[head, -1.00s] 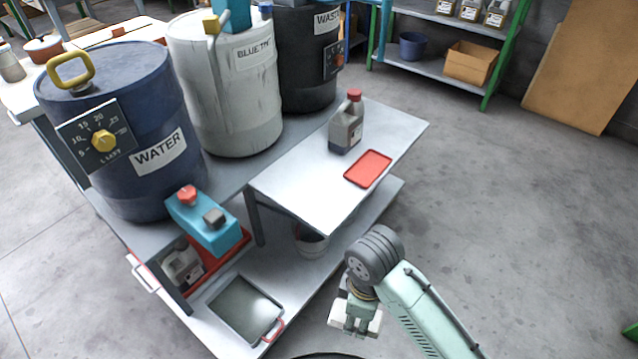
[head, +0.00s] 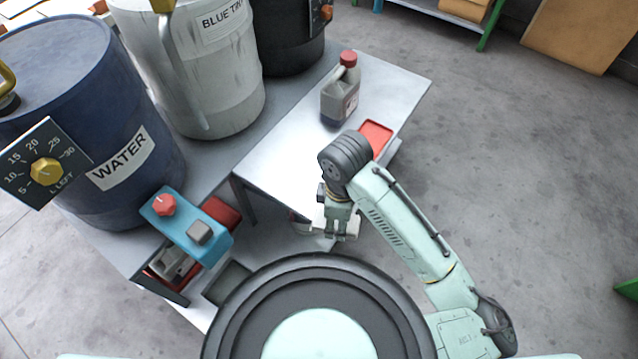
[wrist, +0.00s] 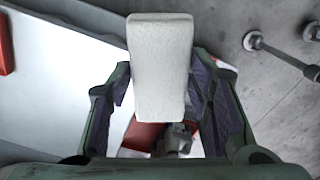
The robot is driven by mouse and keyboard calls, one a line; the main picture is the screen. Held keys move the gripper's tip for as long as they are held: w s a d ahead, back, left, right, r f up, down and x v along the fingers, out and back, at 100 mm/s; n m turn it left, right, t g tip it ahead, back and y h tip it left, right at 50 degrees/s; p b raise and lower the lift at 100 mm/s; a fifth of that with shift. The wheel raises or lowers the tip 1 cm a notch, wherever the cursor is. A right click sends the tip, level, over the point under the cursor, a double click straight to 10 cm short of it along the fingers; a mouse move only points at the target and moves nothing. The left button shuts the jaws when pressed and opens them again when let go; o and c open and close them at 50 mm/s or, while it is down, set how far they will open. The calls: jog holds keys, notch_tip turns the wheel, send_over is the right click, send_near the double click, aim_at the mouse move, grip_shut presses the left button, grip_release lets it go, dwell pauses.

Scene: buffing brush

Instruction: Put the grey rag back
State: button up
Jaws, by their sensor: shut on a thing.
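My gripper (head: 338,232) is shut on a pale grey, cloth-textured block that I take to be the grey rag (wrist: 160,65). In the wrist view the block stands out between the two fingers, clear of any surface. In the head view it is mostly hidden by the gripper, near the front edge of the raised white table (head: 285,150). A flat red tray (head: 376,137) lies on that table, behind my wrist and partly hidden by it. The part of it I see is empty.
A grey jug (head: 340,95) with a red cap stands on the table beside the tray. Big drums, one marked WATER (head: 90,130), stand at the left. A blue box (head: 187,230) with a red knob sits at the lower left. Open floor lies to the right.

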jog(key=w+a+p, duration=0.1)
jog(key=w, duration=0.2)
jog(key=w+a, duration=0.1)
jog(key=w, duration=0.2)
jog(key=w+a+f+p, duration=0.1)
jog(key=w, duration=0.2)
jog(key=shift+w+a+p, duration=0.3)
jog(key=shift+p, duration=0.05)
jog(key=f, duration=0.1)
jog(key=f+p, duration=0.1)
jog(key=f, duration=0.1)
jog(key=shift+w+a+f, duration=0.1)
jog(key=shift+w+a, duration=0.05)
jog(key=shift+w, duration=0.25)
jog(key=shift+f, duration=0.2)
jog(key=shift+f, duration=0.25)
jog(key=o, duration=1.2)
jog(key=shift+r, duration=0.1)
notch_tip(320, 180, up, 12)
jog(key=shift+r+b, duration=0.2)
jog(key=shift+b, duration=0.1)
